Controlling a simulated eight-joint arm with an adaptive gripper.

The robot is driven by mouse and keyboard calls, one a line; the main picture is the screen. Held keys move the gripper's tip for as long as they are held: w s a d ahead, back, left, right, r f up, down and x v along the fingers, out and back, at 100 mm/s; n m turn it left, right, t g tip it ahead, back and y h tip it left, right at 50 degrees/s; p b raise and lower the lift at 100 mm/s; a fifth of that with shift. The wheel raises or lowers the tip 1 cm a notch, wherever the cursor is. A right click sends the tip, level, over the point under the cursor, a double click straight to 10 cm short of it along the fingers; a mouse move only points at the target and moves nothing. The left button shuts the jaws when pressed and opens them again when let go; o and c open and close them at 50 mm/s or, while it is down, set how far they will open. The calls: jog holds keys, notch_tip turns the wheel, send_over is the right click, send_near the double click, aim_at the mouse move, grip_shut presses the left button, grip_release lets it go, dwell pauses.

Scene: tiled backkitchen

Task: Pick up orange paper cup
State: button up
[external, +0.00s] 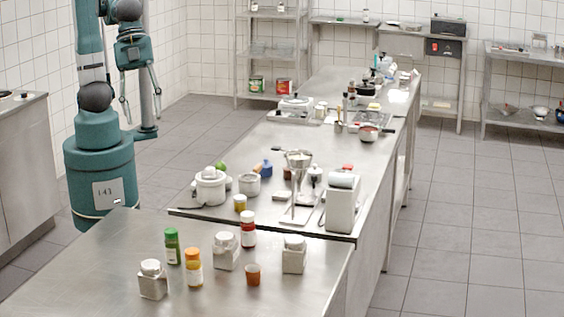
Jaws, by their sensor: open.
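A small orange-brown cup (253,274) stands upright on the near steel table. It is right of an orange-yellow spice bottle with a white label and in front of the red-and-white bottle. My gripper (142,108) hangs at the upper left, fingers pointing down and spread apart, with nothing between them. It is well away from the cup and beyond the left edge of the tables. Nothing hides the cup.
Pots and a scale crowd the table behind. The near table's front right is clear.

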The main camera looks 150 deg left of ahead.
jog(key=w+a+f+m+g, duration=0.1)
jog(key=w+a+f+m, duration=0.2)
jog(key=w, duration=0.9)
jog(key=m+g+h, duration=0.1)
jog(key=m+g, duration=0.2)
send_over(253, 270)
notch_tip(253, 270, down, 23)
jog(key=shift+w+d+f, duration=0.15)
jog(key=shift+w+f, duration=0.3)
jog(key=shift+f, duration=0.05)
jog(key=shift+w+d+f, duration=0.1)
jog(key=shift+f, duration=1.15)
jog(key=shift+f, duration=0.2)
jog(key=shift+w+f, duration=0.15)
jog(key=shift+f, duration=1.1)
jog(key=shift+w+f, duration=0.1)
jog(key=shift+f, duration=1.1)
jog(key=shift+c, duration=0.4)
